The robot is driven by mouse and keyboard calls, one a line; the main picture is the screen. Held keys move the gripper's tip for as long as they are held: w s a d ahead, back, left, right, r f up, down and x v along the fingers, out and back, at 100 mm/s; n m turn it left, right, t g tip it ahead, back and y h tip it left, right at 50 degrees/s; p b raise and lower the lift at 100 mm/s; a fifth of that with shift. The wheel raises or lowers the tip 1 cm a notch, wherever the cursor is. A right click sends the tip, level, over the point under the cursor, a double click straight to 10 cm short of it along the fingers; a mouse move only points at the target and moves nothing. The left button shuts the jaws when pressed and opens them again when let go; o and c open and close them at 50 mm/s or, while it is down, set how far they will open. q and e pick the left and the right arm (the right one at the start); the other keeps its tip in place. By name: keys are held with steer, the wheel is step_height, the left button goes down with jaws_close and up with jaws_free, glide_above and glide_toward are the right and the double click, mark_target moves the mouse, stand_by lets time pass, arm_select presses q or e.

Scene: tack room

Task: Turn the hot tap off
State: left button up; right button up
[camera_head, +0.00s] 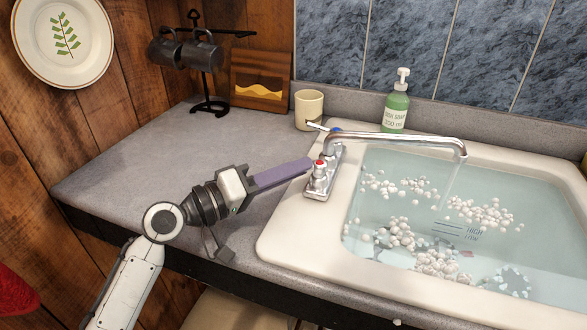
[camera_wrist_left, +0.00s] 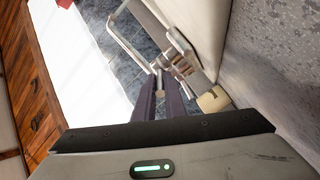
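The hot tap (camera_head: 319,168), marked red on top, stands at the near end of the chrome faucet (camera_head: 400,139) on the sink's left rim. A thin stream of water falls from the spout into the sink. My left gripper (camera_head: 308,164) lies level with its purple fingertips at the hot tap. In the left wrist view, its two fingers (camera_wrist_left: 159,78) are close together with a narrow gap, their tips at the faucet's metal parts. Whether they grip the tap is not clear. The blue-marked tap (camera_head: 335,130) is farther back. My right gripper is not in view.
The white sink (camera_head: 295,240) holds water with white foam clumps. A cream mug (camera_head: 309,110) and a green soap bottle (camera_head: 396,107) stand behind the faucet. A black mug rack (camera_head: 210,105) stands at the back left. The grey counter (camera_head: 140,165) on the left is mostly clear.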

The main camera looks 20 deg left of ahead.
arm_select(q)
jaws_close()
steer(key=shift+f+b, duration=0.15)
steer(key=shift+b, duration=0.15)
steer(key=b, duration=0.1)
steer(key=m+g+h+b, duration=0.1)
steer(key=b, duration=0.1)
steer(key=m+g+h+b, duration=0.1)
steer(key=b, duration=0.1)
steer(key=shift+w+a+f, duration=0.25)
steer(key=shift+w+a, duration=0.05)
steer(key=shift+w, duration=0.1)
steer(key=shift+w+a+r+m+g+h+b, duration=0.15)
steer(key=shift+m+g+h+b, duration=0.15)
steer(key=shift+g+h+b, duration=0.45)
steer(key=shift+r, duration=0.2)
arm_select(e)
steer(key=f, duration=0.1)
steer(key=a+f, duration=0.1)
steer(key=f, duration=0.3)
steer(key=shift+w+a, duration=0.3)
arm_select(q)
steer(key=o, duration=0.6)
jaws_free()
steer(key=shift+o, duration=0.2)
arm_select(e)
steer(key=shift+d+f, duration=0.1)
